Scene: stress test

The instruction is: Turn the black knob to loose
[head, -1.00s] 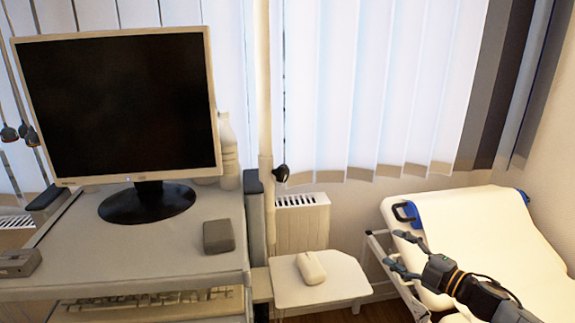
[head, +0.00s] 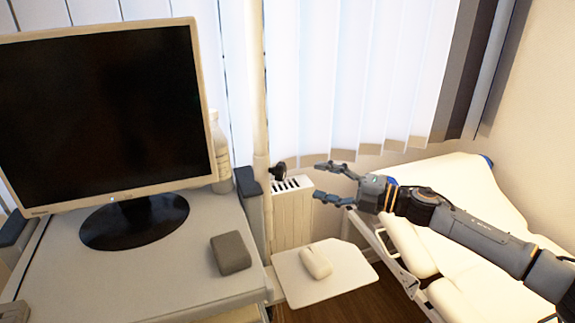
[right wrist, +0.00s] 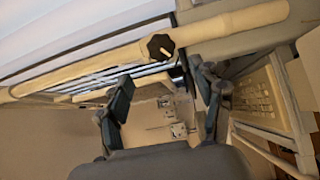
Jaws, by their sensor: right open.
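The black knob (head: 279,171) sits on the side of a cream upright pole (head: 262,120), just above the radiator. In the right wrist view the black knob (right wrist: 160,47) shows face-on, with a lobed rim and a pale line across it, beyond my fingertips. My right gripper (head: 325,182) is open and empty, to the right of the knob and apart from it, its fingers pointing left at it. In the right wrist view the two fingers of my right gripper (right wrist: 163,95) stand spread. My left gripper is not in view.
A monitor (head: 110,115) and a grey box (head: 230,253) stand on the cart at left. A small tray (head: 335,280) with a white mouse (head: 316,262) is below the knob. The radiator (head: 293,215) is behind. A bed (head: 465,190) is at right, under my arm.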

